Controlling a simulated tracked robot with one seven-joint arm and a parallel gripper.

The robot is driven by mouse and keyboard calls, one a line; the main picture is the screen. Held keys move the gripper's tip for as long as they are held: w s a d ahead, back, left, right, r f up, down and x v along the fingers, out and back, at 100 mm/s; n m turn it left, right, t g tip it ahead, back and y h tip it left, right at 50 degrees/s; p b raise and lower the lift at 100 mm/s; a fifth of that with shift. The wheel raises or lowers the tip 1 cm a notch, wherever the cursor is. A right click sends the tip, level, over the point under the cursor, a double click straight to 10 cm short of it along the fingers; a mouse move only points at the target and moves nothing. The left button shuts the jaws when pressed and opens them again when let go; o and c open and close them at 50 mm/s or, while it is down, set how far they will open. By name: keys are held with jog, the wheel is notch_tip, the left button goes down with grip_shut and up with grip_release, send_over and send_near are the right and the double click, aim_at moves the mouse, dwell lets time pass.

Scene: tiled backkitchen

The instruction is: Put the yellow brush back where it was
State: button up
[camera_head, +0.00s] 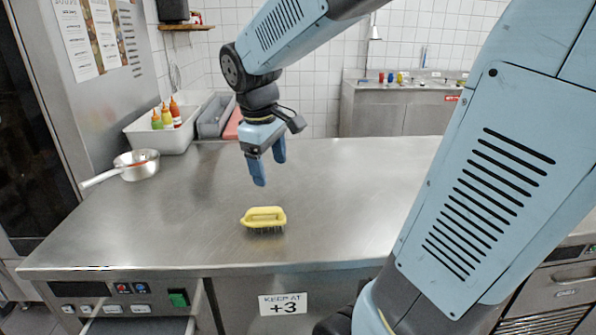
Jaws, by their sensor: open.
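The yellow brush (263,217) lies on the steel counter (340,200) near its front edge, with its handle up and dark bristles down. My gripper (269,170) hangs above and behind the brush, pointing down. Its two blue fingers are apart with nothing between them. The fingers do not touch the brush. The frame does not show where the brush was before.
A steel pan (138,165) stands at the counter's left, its handle pointing left. A white bin (178,138) with sauce bottles (166,116) and a grey bin (215,115) stand at the back left. The counter around the brush is clear.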

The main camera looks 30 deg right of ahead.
jog(key=s+d+r+m+t+y, duration=0.1)
jog(key=s+r+m+t, duration=0.1)
jog(key=s+m+t, duration=0.2)
jog(key=shift+s+r+m+y, duration=0.4)
jog(key=shift+s+m, duration=1.1)
jog(key=shift+s, duration=2.05)
jog(key=shift+c, duration=0.3)
